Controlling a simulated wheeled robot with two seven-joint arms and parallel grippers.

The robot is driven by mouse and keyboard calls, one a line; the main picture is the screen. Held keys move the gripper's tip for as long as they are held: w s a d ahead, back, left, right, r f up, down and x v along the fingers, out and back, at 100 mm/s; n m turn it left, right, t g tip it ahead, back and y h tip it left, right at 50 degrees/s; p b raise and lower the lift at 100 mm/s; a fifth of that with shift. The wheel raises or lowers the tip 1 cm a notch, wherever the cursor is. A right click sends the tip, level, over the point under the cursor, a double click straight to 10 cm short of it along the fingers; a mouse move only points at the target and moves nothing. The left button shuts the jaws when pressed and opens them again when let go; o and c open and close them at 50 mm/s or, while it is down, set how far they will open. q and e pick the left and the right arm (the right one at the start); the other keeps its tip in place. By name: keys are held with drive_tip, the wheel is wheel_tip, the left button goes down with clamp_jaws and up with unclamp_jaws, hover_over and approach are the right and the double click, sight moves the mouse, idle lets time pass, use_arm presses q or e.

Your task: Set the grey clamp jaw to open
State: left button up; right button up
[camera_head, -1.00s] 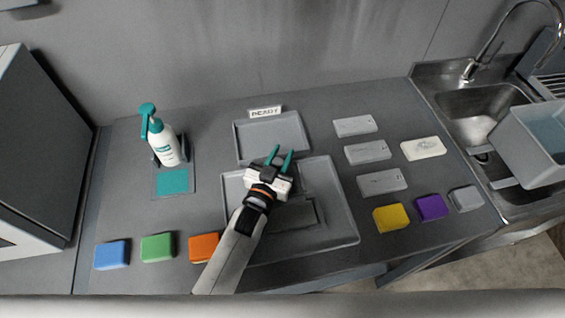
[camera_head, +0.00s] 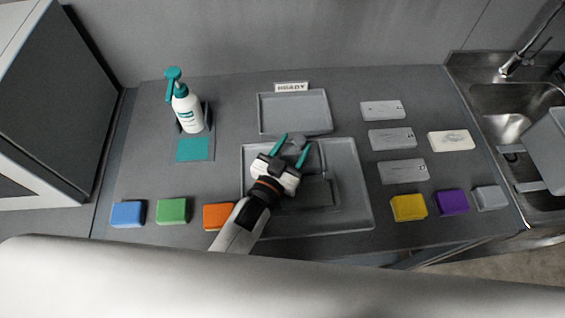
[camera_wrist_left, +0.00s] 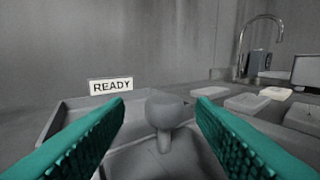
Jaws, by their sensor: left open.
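A grey rounded knob on a short stem (camera_wrist_left: 166,112) stands upright in the left wrist view, between my open fingers and apart from both. It looks like the handle of the grey clamp; in the head view the grey knob (camera_head: 297,141) shows between the teal fingertips. My left gripper (camera_head: 292,147) is open and empty over the large grey tray (camera_head: 350,211). A darker grey block (camera_head: 318,194) lies in that tray, partly behind my gripper. I cannot tell the jaw's setting, as my gripper and arm cover part of the clamp. My right gripper is not in view.
A smaller tray (camera_head: 295,113) with a READY sign (camera_head: 291,87) lies behind. Blue (camera_head: 128,214), green (camera_head: 173,210) and orange (camera_head: 217,216) blocks line the front left. Grey plates (camera_head: 392,138) and more blocks lie right, before the sink.

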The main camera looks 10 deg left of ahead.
use_arm(q)
drive_tip(key=b+v, duration=0.1)
drive_tip(key=v, duration=0.5)
drive_tip(key=shift+s+a, duration=0.1)
drive_tip(key=shift+s, duration=0.1)
